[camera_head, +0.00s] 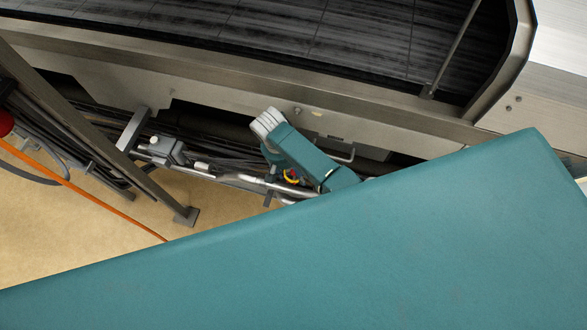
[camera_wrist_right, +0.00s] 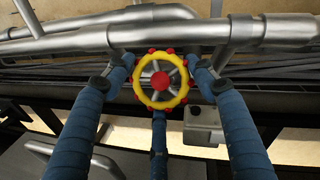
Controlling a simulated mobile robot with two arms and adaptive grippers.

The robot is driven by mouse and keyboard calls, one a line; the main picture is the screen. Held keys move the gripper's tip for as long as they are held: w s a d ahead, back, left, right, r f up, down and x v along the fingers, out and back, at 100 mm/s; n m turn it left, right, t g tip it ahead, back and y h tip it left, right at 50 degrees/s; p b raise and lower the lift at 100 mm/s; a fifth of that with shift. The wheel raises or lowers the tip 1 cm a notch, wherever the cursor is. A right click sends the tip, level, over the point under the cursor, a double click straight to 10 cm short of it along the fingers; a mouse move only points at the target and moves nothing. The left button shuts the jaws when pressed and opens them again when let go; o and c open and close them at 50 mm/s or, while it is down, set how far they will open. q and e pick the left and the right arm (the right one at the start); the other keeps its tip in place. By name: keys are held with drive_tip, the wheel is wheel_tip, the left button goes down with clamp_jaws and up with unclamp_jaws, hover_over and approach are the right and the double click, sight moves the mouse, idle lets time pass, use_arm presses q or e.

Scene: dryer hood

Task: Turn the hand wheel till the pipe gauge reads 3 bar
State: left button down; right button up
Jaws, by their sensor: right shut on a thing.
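The hand wheel (camera_wrist_right: 161,82) is a yellow ring with red knobs, grey spokes and a red hub. In the right wrist view it faces me at the upper middle. The blue fingers of my right gripper (camera_wrist_right: 160,85) reach around its rim from the left, right and below, and are shut on it. In the head view the hand wheel (camera_head: 291,176) shows as a small yellow and red patch beside my teal arm, which hides most of the gripper. I cannot make out a pipe gauge dial or a reading in either view. My left gripper is not in view.
Silvery pipes (camera_wrist_right: 120,40) run behind the wheel. A dark belt bed (camera_head: 300,35) with a metal frame lies above, close to my right arm. A slanted metal leg (camera_head: 150,185) and an orange cable (camera_head: 85,190) are at left. Bare floor (camera_head: 60,240) shows below them.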

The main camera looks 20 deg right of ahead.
sight(285, 173)
drive_tip(key=shift+s, duration=0.1)
drive_tip(key=o, duration=1.2)
drive_tip(key=shift+c, duration=0.2)
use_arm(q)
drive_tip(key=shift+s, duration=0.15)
use_arm(e)
drive_tip(key=v, duration=1.2)
drive_tip(key=shift+f, duration=0.1)
